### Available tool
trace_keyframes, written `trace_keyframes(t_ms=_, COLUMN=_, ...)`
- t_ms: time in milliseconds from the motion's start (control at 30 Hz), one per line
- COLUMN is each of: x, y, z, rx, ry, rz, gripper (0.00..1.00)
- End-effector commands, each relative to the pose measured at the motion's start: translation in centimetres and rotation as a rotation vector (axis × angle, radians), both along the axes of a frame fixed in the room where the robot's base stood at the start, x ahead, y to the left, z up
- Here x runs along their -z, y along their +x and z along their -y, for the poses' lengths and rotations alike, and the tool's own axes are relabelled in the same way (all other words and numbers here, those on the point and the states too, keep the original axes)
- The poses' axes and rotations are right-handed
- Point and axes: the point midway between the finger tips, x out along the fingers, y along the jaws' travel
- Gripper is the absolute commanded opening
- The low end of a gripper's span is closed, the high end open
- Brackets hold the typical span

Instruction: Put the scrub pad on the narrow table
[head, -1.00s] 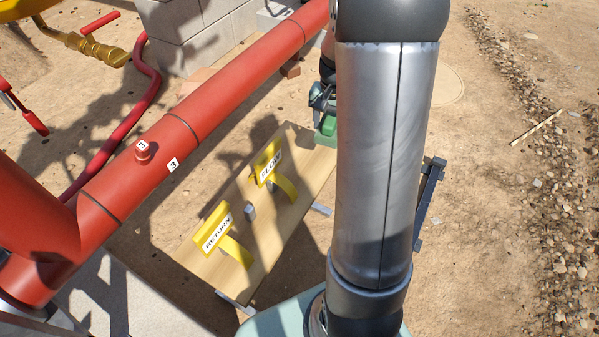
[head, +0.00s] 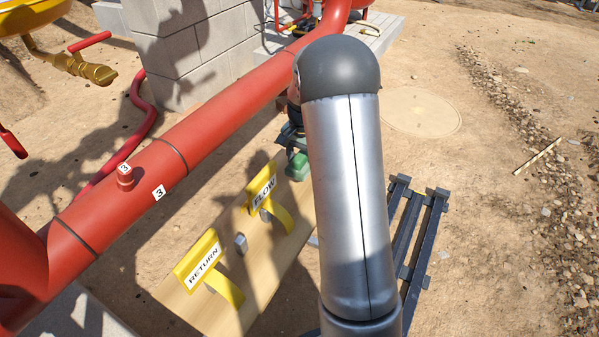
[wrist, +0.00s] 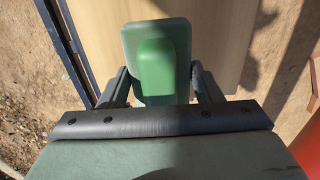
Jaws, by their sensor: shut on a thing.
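The scrub pad is a green block with a raised grip; it shows in the wrist view (wrist: 157,42) and, partly hidden by my arm, in the head view (head: 297,166). My gripper (wrist: 158,82) has a finger on each side of the pad and is shut on it. The narrow table (head: 262,264) is a pale wooden top in the head view, and it also shows behind the pad in the wrist view (wrist: 222,35). The pad is over the table's far end. I cannot tell whether it touches the top.
Yellow FLOW (head: 262,187) and RETURN (head: 198,262) signs and a small grey block (head: 240,243) stand on the table. A red pipe (head: 190,143) runs along its left. A dark slatted rack (head: 408,235) is on the right. The table's middle has bare wood.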

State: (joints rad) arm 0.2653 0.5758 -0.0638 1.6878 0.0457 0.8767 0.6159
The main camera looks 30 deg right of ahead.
Motion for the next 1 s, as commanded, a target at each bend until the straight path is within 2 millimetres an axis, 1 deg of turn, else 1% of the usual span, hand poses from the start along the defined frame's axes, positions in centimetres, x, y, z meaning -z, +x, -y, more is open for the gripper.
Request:
trace_keyframes(t_ms=167, x=1.1, y=0.7, z=-0.4, rx=0.0, ry=0.0, rz=0.0, gripper=0.37)
trace_keyframes(t_ms=200, x=1.7, y=1.0, z=-0.5, rx=0.0, ry=-0.001, rz=-0.001, gripper=0.37)
trace_keyframes(t_ms=300, x=3.4, y=0.8, z=-0.4, rx=0.001, ry=0.0, rz=-0.002, gripper=0.37)
trace_keyframes(t_ms=367, x=4.1, y=0.9, z=-0.4, rx=0.001, ry=-0.001, rz=-0.001, gripper=0.37)
trace_keyframes(t_ms=633, x=4.1, y=0.9, z=-0.4, rx=0.0, ry=-0.001, rz=0.001, gripper=0.37)
trace_keyframes(t_ms=767, x=4.5, y=0.8, z=-0.4, rx=0.0, ry=0.0, rz=0.0, gripper=0.37)
trace_keyframes(t_ms=800, x=4.5, y=0.8, z=-0.4, rx=0.0, ry=0.0, rz=0.0, gripper=0.64)
trace_keyframes(t_ms=867, x=4.5, y=0.8, z=-0.4, rx=0.0, ry=0.0, rz=0.0, gripper=0.8)
trace_keyframes(t_ms=1000, x=4.5, y=0.8, z=-0.4, rx=0.0, ry=0.0, rz=0.0, gripper=0.8)
